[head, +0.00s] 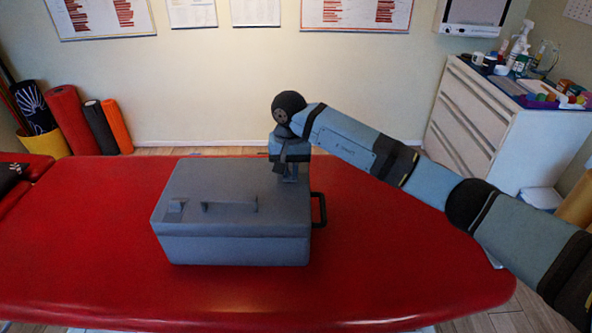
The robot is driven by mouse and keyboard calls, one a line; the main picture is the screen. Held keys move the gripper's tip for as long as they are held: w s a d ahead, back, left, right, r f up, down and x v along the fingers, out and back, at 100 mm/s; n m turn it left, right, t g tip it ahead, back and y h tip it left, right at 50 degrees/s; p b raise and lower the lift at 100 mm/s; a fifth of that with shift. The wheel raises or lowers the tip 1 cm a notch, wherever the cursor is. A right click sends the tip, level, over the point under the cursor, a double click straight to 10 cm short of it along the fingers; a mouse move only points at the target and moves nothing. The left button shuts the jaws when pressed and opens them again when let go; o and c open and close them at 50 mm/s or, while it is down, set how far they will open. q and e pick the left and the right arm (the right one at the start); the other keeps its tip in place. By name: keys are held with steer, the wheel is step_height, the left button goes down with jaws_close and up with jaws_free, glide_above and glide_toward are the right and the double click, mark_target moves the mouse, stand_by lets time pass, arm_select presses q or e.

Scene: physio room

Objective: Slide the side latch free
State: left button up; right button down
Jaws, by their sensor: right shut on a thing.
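A grey case (235,245) with a closed lid sits on a red padded table. My right gripper (289,180) comes down from above at the right part of the lid. It is shut on a small part there, which looks like the side latch; the fingers mostly hide it. A black loop handle (320,209) sticks out from the case's right side. My left gripper is not in view.
The red table (400,260) is bare around the case. A white drawer cabinet (480,125) with bottles and small items on top stands behind at the right. Rolled mats (72,120) stand by the wall at the left.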

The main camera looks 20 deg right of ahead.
mark_target(291, 172)
steer(key=c, duration=1.2)
jaws_free()
steer(key=shift+o, duration=0.2)
step_height(291, 172, up, 14)
steer(key=shift+p, duration=0.4)
steer(key=shift+f, duration=0.15)
